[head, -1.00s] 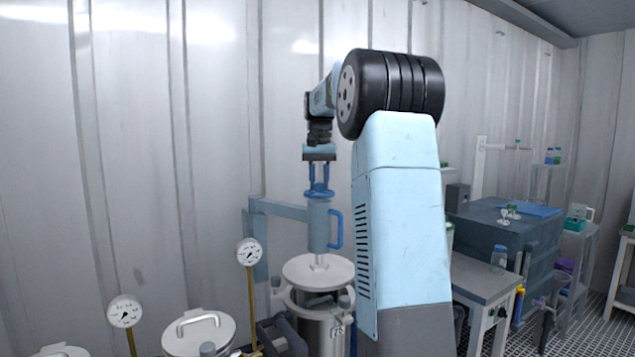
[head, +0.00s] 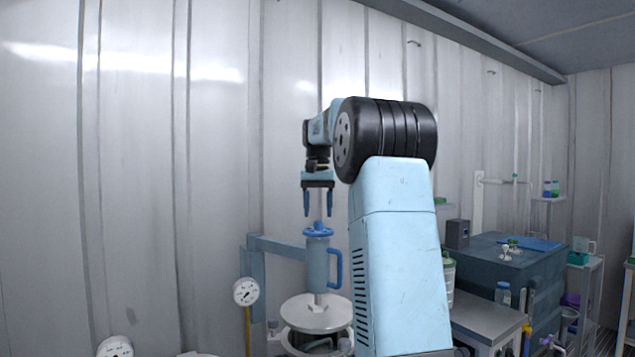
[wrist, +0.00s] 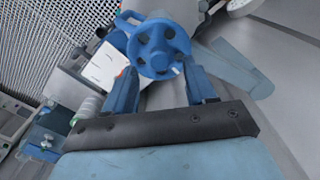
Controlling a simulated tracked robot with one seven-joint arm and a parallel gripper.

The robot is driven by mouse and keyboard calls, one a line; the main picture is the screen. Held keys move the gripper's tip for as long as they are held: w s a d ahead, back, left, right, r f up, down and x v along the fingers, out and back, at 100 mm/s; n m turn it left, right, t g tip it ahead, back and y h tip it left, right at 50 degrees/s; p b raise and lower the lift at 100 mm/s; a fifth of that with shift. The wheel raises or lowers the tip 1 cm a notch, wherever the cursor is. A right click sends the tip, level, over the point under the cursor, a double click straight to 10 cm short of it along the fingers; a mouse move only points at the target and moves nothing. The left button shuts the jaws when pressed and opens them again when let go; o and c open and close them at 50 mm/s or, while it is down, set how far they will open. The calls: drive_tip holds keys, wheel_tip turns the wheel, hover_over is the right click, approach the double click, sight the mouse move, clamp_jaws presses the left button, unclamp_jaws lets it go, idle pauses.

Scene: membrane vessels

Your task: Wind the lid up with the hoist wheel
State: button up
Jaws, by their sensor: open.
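The blue hoist wheel (head: 317,231) tops a blue-grey hoist cylinder (head: 318,265) with a blue side handle. In the wrist view the wheel (wrist: 160,48) shows as a round blue knob with dark holes. My gripper (head: 321,214) is open, fingers pointing down, just above the wheel and apart from it. The pale round lid (head: 315,312) hangs below the cylinder on a short rod. The lid is raised off the metal vessel (head: 290,342), with a gap between them.
A blue bracket arm (head: 275,246) carries the hoist from the left. A dial gauge (head: 246,291) stands left of the vessel. A bench (head: 490,318) and dark cabinet (head: 500,265) with bottles stand at the right. The space above the wheel is clear except for my arm.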

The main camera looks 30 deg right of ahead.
sight(317, 222)
wheel_tip(317, 222, up, 10)
drive_tip(key=shift+r, duration=0.2)
idle(0.7)
